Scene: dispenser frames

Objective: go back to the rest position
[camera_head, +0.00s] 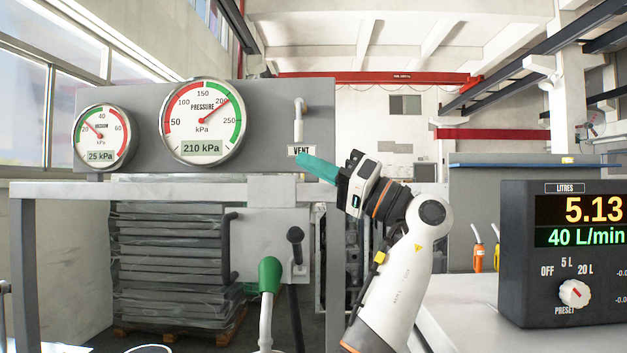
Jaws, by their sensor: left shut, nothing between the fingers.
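My left gripper (312,165) is at the middle of the head view, raised, with its teal fingers pointing left and shut with nothing between them. Its fingertips are just below the VENT label (301,150) in the picture; I cannot tell whether they touch anything there. My white and orange left arm reaches up to it from the bottom. My right gripper is not in view.
A grey panel carries a pressure gauge (202,120) at 210 kPa and a smaller gauge (102,137) at 25 kPa. A green-headed handle (269,275) stands below. The dark meter box (530,270) at right shows 5.13 litres, 40 L/min, above a pale counter (465,318).

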